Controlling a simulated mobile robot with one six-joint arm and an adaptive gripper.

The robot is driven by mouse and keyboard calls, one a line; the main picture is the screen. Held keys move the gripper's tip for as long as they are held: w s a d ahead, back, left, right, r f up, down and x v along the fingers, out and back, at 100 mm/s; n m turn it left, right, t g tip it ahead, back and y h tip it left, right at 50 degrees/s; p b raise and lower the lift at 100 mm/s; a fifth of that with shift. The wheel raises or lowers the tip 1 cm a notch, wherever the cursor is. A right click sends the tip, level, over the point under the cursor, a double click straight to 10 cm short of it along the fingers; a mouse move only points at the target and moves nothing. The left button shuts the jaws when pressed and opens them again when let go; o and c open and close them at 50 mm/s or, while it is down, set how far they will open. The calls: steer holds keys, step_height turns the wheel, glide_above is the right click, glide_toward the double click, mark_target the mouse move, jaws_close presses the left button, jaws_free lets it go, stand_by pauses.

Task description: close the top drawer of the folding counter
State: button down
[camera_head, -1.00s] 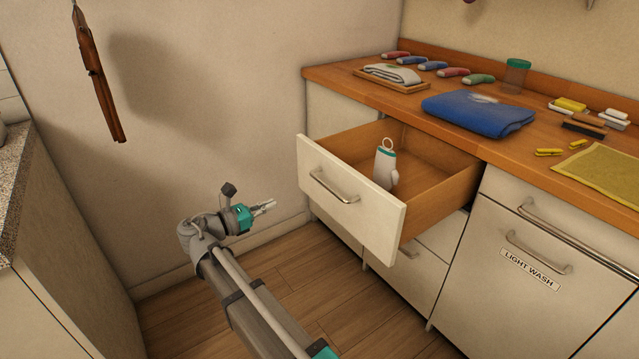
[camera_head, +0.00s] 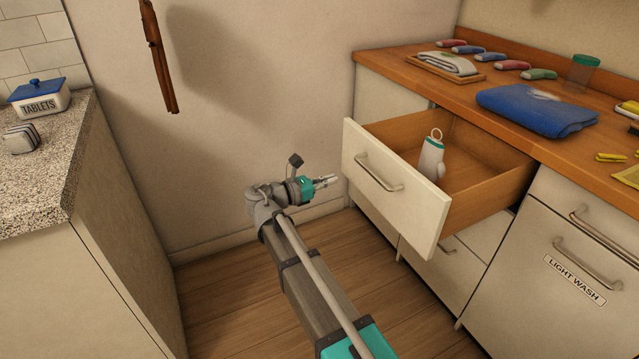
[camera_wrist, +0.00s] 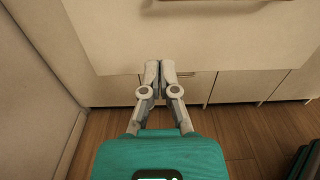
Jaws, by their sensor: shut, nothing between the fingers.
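The top drawer (camera_head: 392,190) of the folding counter is pulled well out, with a cream front and a metal bar handle (camera_head: 378,173). A white bottle with a teal band and a ring on top (camera_head: 431,158) stands inside it. My gripper (camera_head: 333,179) is shut and empty, just left of the drawer front and apart from it in the head view. In the wrist view the shut fingertips (camera_wrist: 158,66) point toward the pale drawer front (camera_wrist: 200,40), and part of the handle (camera_wrist: 190,3) shows at the top edge.
The wooden countertop (camera_head: 400,72) holds a folded blue cloth (camera_head: 537,110), a tray with a folded towel (camera_head: 447,65) and several coloured items. A lower drawer (camera_head: 465,262) is shut. A granite-topped counter (camera_head: 50,160) stands at left. Wooden floor (camera_head: 230,300) is open between.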

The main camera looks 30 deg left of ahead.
mark_target(358, 171)
steer(key=x, duration=0.8)
steer(key=shift+w+d, duration=0.25)
steer(key=shift+w, duration=0.05)
steer(key=shift+w, duration=0.15)
